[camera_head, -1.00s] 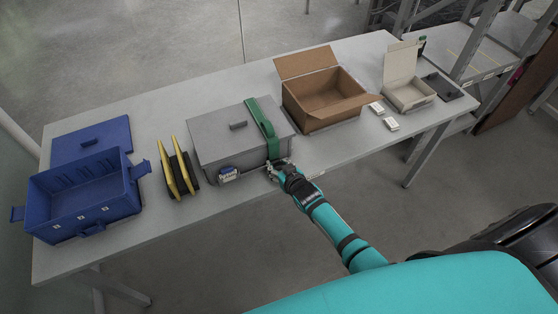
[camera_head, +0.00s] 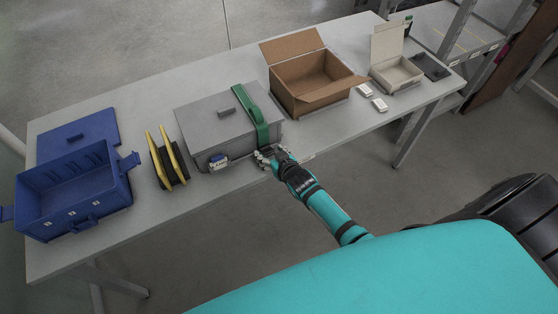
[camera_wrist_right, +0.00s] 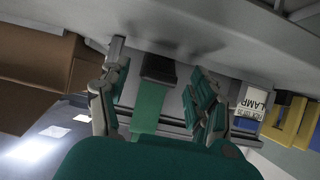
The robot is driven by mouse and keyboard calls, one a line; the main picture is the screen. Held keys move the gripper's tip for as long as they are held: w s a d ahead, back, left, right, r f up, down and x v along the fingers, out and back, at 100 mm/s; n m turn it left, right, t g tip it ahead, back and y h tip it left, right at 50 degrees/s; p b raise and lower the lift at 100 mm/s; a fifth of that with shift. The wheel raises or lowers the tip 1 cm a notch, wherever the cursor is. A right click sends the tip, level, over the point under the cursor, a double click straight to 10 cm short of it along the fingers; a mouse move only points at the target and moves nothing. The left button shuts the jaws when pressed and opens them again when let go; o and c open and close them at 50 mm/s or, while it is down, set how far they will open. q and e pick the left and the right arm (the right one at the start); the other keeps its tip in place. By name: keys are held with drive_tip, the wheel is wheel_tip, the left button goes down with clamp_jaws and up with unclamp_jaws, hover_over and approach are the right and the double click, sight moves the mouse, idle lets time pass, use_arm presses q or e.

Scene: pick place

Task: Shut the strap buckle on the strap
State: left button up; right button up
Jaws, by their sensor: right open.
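The green strap (camera_head: 252,112) runs over the lid of the grey box (camera_head: 200,125) and down its front side. In the right wrist view the strap (camera_wrist_right: 148,108) hangs between my open fingers, with the dark strap buckle (camera_wrist_right: 158,69) at its end. My right gripper (camera_head: 268,158) is at the front of the grey box, by the strap's lower end. In the wrist view the right gripper's fingers (camera_wrist_right: 160,95) stand apart on both sides of the strap. I cannot tell whether they touch it. My left gripper is not in view.
A blue crate (camera_head: 30,205) and yellow-black pieces (camera_head: 166,155) stand left of the grey box. An open cardboard box (camera_head: 300,102) and a small open carton (camera_head: 398,80) stand to the right. White small items (camera_head: 379,104) lie between them. The table's front edge is clear.

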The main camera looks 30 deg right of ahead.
drive_tip(key=v, duration=1)
drive_tip(key=shift+o, duration=0.3)
drive_tip(key=shift+s+d+r, duration=0.1)
drive_tip(key=shift+s, duration=0.05)
